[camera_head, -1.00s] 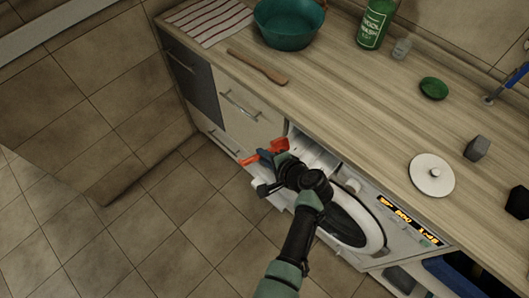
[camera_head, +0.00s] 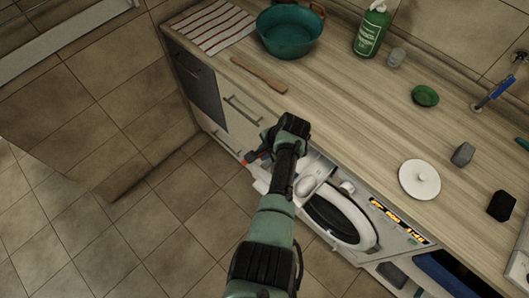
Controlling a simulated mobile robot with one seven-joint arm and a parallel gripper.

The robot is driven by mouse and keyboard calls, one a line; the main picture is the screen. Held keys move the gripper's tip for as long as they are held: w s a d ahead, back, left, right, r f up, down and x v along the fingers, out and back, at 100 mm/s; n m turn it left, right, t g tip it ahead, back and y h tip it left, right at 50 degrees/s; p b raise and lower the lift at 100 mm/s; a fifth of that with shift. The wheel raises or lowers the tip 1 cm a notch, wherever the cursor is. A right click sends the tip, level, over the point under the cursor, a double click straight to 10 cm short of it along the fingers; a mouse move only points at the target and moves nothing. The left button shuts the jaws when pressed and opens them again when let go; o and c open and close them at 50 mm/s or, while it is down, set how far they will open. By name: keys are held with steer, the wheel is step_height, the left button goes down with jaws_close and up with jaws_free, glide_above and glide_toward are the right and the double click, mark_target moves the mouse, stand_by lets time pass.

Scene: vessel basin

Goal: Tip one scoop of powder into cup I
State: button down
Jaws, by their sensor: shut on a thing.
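My gripper (camera_head: 265,142) is at the washing machine's upper left corner, by the counter's front edge, and my arm covers much of it. It is shut on an orange-red scoop (camera_head: 251,157), of which only a small part shows to the left. I cannot see any powder in it. The white detergent drawer (camera_head: 322,167) stands pulled out of the washing machine (camera_head: 392,236). My arm crosses over the drawer, so its cups and their marks cannot be made out, and cup I is not identifiable.
On the counter (camera_head: 330,115) are a teal basin (camera_head: 290,45), a wooden spatula (camera_head: 259,74), a striped cloth (camera_head: 213,27), a green bottle (camera_head: 371,32) and a white lid (camera_head: 419,180). Cabinet fronts (camera_head: 243,117) stand left of the machine. The floor (camera_head: 170,220) at left is clear.

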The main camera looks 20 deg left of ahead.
steer(key=shift+w+a+r+g+h+b, duration=0.15)
steer(key=shift+a+r+g+h+b, duration=0.1)
steer(key=shift+g+h+b, duration=0.25)
steer(key=shift+w+a+r+g+h+b, duration=0.1)
steer(key=shift+r+g+h+b, duration=0.15)
steer(key=shift+h+b, duration=0.3)
steer(key=shift+r+g+h+b, duration=0.45)
steer(key=shift+r+h+b, duration=0.1)
steer(key=shift+b, duration=0.7)
